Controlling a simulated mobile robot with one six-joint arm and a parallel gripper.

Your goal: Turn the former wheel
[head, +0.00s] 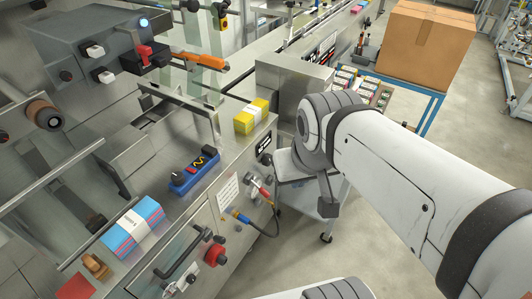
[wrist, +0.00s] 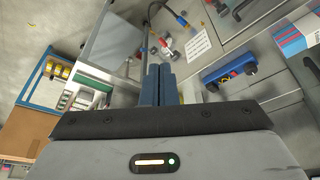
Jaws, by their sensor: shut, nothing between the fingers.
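No part is clearly marked as the former wheel, and I cannot tell for sure which one it is. Round candidates in the head view are a brown-rimmed black roller or knob (head: 45,114) at the left and a red knob (head: 214,254) low on the machine front. My gripper is seen in the wrist view (wrist: 159,70), with its two blue-grey fingers together and nothing between them. The fingers point at the machine's front side, apart from the small red-handled valves (wrist: 165,47). In the head view my arm comes from the right, its wrist beside the machine's end.
A blue device with knobs (head: 194,170), a yellow pack (head: 251,116) and a blue-pink pack (head: 133,228) lie on the machine's ledge. A cardboard box (head: 425,42) stands on a blue-framed cart at the back right.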

